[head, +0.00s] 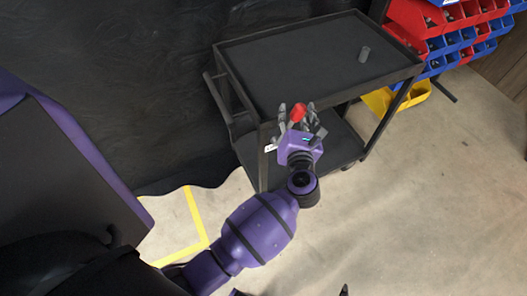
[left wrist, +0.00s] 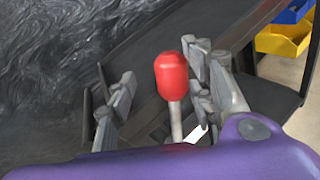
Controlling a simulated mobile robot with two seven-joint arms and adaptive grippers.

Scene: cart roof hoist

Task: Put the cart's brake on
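The black cart (head: 310,55) stands at the top middle in the head view, with a flat top and a lower shelf. A red knob (head: 298,112) on a grey stem shows at the cart's near corner; in the left wrist view the red knob (left wrist: 171,75) stands upright on its stem. My left gripper (head: 299,115) is open around the knob, its fingers on either side; in the left wrist view (left wrist: 165,85) gaps show between the fingers and the knob.
Red and blue bins (head: 440,35) and a yellow bin (head: 383,101) are at the right behind the cart. A dark curtain-like wall hangs at the left. The floor at the lower right is clear.

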